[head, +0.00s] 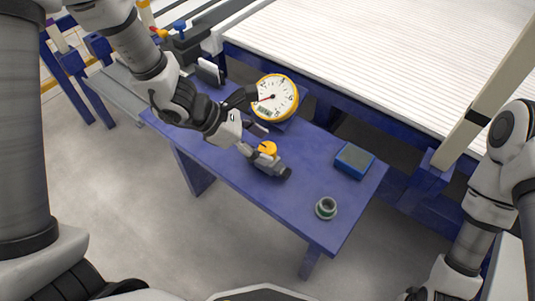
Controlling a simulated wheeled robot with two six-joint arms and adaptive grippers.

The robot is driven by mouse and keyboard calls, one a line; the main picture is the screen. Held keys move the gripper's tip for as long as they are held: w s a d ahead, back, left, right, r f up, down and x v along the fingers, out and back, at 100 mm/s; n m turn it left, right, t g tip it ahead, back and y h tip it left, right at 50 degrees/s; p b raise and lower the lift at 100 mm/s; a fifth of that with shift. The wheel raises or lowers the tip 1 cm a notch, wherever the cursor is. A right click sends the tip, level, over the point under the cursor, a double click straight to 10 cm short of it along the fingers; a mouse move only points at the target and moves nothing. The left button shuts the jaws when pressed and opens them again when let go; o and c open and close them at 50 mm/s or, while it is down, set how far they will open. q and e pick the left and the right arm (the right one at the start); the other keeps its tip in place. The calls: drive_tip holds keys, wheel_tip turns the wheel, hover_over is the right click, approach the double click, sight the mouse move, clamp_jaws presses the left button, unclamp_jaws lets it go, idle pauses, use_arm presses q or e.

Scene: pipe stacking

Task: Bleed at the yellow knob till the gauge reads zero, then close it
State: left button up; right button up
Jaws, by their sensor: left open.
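My left gripper (262,112) is open and empty. Touch with either cannot be told. My right arm shows at the right, its gripper out of frame.
A blue box with a dark top (355,160) lies at the table's right. A large white ribbed surface (390,50) and a beige post (490,90) stand behind. The table's front middle is clear.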

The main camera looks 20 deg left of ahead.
use_arm(q)
drive_tip(key=shift+x, duration=1.15)
drive_tip(key=c, duration=1.1)
drive_tip(key=shift+c, duration=0.2)
